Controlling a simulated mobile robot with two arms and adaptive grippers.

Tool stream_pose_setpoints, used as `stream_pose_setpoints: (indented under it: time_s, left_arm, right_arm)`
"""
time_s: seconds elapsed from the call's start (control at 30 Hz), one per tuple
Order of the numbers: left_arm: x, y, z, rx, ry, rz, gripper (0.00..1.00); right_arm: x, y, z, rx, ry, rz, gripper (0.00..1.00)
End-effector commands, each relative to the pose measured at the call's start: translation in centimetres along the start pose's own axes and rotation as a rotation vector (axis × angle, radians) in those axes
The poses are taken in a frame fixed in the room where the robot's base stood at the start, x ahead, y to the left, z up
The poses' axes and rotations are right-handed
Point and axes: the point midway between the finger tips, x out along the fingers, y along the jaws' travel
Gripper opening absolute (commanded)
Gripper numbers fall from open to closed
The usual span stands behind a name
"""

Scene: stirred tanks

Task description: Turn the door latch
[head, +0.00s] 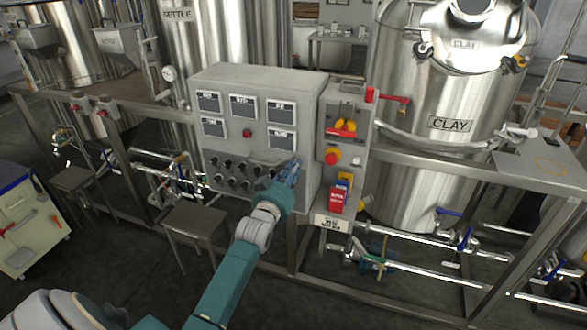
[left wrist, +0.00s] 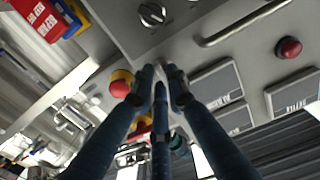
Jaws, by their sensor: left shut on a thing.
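The grey control cabinet (head: 262,92) stands in the middle of the head view, and its front door fills much of the left wrist view (left wrist: 205,60). My left gripper (head: 290,172) is at the right edge of the cabinet's front, right of the switch rows. In the left wrist view its three dark fingers (left wrist: 162,82) come together on a small grey piece, the door latch (left wrist: 171,72), at the door's edge. The fingers hide most of the latch, so its angle cannot be told. My right gripper is in neither view.
A bar handle (left wrist: 250,22), a selector knob (left wrist: 152,14) and a red button (left wrist: 288,47) are on the door. A side box carries a red emergency button (head: 332,157) and red lockout tag (head: 337,198). Pipes and the CLAY tank (head: 425,165) stand right.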

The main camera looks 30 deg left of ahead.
Motion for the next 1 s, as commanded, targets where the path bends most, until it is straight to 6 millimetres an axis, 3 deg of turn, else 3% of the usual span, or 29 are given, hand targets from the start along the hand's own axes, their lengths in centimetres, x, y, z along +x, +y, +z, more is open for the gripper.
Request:
stream_pose_setpoints:
  time_s: [0.6, 0.63, 0.7, 1.0]
  left_arm:
    - [-0.01, 0.05, 0.13, -0.042, -0.003, 0.001, 0.00]
    - [-0.01, 0.05, 0.13, -0.042, -0.003, 0.001, 0.18]
    - [-0.01, 0.05, 0.12, -0.042, -0.002, 0.001, 0.32]
    - [-0.06, 0.03, 0.05, -0.040, -0.001, 0.000, 0.33]
  right_arm:
    - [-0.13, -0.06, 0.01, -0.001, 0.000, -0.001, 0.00]
    - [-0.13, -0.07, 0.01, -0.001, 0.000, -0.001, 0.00]
    - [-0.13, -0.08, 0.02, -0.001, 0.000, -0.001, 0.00]
    - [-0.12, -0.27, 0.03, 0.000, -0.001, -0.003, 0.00]
